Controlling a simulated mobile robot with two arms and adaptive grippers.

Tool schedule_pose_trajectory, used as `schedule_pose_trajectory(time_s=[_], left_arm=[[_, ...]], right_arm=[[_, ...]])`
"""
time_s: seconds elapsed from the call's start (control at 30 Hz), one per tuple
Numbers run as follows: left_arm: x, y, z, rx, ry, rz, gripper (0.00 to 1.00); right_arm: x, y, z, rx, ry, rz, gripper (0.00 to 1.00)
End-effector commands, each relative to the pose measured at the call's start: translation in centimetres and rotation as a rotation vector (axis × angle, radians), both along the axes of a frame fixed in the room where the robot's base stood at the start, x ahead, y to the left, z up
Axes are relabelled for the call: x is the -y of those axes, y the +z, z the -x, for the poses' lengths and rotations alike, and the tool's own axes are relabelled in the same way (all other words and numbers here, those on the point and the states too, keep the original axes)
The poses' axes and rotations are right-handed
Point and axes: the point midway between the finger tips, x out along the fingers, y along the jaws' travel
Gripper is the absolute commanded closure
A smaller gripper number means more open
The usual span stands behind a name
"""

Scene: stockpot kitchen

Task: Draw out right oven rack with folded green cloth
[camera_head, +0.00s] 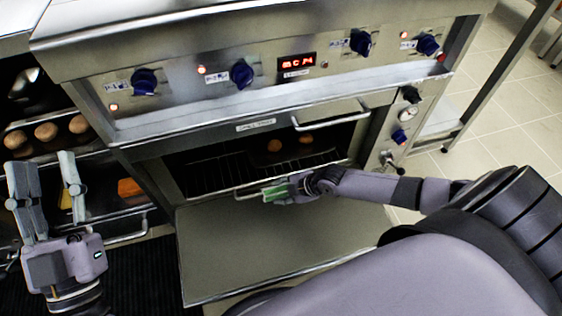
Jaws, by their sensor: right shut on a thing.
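The right oven's wire rack (215,178) lies inside the oven cavity, its front bar at the opening. Round brown items (290,142) sit further back in the oven. The oven door (280,245) is folded down flat. My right gripper (279,190) is at the rack's front edge, shut on the folded green cloth (275,193). The cloth is at the rack's front bar; the gripper hides the exact contact. My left gripper (47,175) is open and empty, upright at the left in front of the neighbouring shelves.
Shelves at the left hold several round buns (46,131) and an orange item (130,188). A control panel with blue knobs (242,74) and a red display runs above. A handle bar (330,120) crosses above the opening. Tiled floor (505,125) is free at the right.

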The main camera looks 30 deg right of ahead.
Motion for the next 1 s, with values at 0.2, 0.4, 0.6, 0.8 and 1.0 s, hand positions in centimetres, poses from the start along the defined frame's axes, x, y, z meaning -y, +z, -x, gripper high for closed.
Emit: schedule_pose_trajectory(time_s=[0.2, 0.4, 0.6, 0.8, 1.0], left_arm=[[0.0, -1.2, -0.8, -0.083, 0.005, -0.024, 0.6], [0.0, -2.5, -1.4, -0.158, 0.009, -0.045, 0.6], [0.0, -3.8, -2.0, -0.234, 0.014, -0.066, 0.6], [-0.2, -5.2, -2.4, -0.31, 0.018, -0.086, 0.6], [-0.3, -6.5, -2.6, -0.385, 0.023, -0.107, 0.6]], right_arm=[[-0.2, 0.0, 0.5, -0.003, 0.0, -0.001, 1.0], [-0.2, 0.0, 1.0, -0.004, -0.001, 0.0, 1.0], [-0.3, -0.1, 1.4, -0.004, 0.0, 0.001, 1.0], [-0.4, -0.1, 1.8, -0.003, 0.0, 0.0, 1.0], [-0.5, 0.0, 2.2, -0.004, -0.001, 0.001, 1.0]])
